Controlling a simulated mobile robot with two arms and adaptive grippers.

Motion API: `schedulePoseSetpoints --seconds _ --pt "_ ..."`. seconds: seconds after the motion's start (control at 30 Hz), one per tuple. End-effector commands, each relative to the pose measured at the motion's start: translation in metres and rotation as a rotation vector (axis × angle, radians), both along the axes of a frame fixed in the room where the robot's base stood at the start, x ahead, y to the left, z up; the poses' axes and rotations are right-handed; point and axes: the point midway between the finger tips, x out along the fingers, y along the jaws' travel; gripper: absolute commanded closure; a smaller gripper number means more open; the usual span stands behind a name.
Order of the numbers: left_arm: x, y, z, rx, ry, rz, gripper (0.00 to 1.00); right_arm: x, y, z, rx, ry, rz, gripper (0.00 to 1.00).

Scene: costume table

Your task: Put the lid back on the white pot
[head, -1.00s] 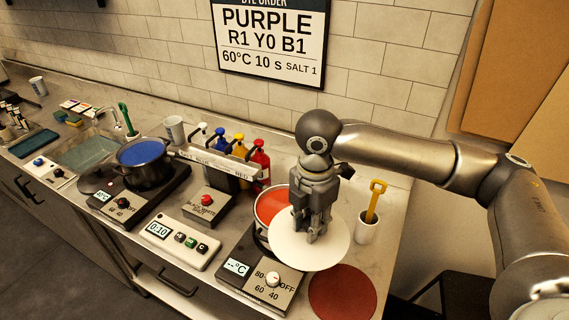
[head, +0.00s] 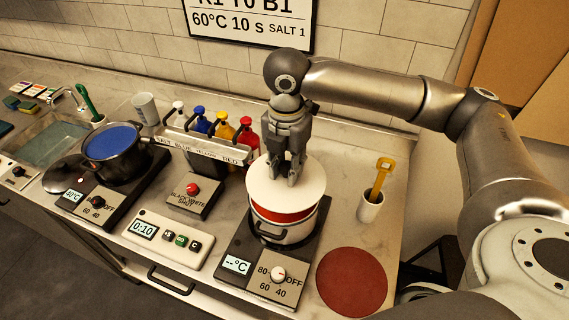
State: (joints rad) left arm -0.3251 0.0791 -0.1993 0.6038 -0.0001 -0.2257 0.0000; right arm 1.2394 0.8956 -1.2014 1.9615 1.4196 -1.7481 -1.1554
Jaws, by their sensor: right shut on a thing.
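The white pot (head: 290,235) stands on the right hot plate, with red liquid showing in its open top. My right gripper (head: 290,182) points down and is shut on the white lid (head: 305,195), holding it at its middle. The lid is roughly level over the pot and covers the back part of its opening from this view. A band of red liquid shows between the lid's front edge and the pot's front rim, so the lid appears raised. The lid's knob is hidden by the fingers. My left gripper is not in view.
A round red mat (head: 352,282) lies right of the hot plate (head: 236,264). A white cup with a yellow tool (head: 379,180) stands behind it. Coloured pump bottles (head: 224,130) stand behind a labelled rack. A dark pot with blue liquid (head: 112,140) is at left.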

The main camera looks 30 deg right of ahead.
Motion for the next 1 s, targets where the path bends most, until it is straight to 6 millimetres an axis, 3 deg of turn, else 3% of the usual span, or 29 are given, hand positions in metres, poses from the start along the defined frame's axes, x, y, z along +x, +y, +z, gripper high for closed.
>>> schedulePoseSetpoints --seconds 0.07,0.13,0.3,0.43,0.8,1.0 --pt "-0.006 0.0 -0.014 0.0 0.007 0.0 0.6 0.0 0.0 -0.011 0.001 -0.001 0.0 1.0" --pt "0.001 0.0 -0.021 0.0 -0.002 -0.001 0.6 0.0 0.0 -0.016 0.0 -0.001 0.0 1.0" --pt "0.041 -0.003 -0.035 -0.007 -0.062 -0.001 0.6 0.0 0.0 -0.028 -0.001 -0.002 0.0 1.0" --pt "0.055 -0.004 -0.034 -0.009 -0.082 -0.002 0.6 0.0 0.0 -0.036 0.0 0.001 -0.001 1.0" --pt "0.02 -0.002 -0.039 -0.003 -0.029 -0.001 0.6 0.001 0.0 -0.049 0.001 -0.001 -0.001 1.0" --pt "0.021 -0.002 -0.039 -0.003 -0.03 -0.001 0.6 0.001 0.0 -0.049 0.001 -0.001 -0.001 1.0"
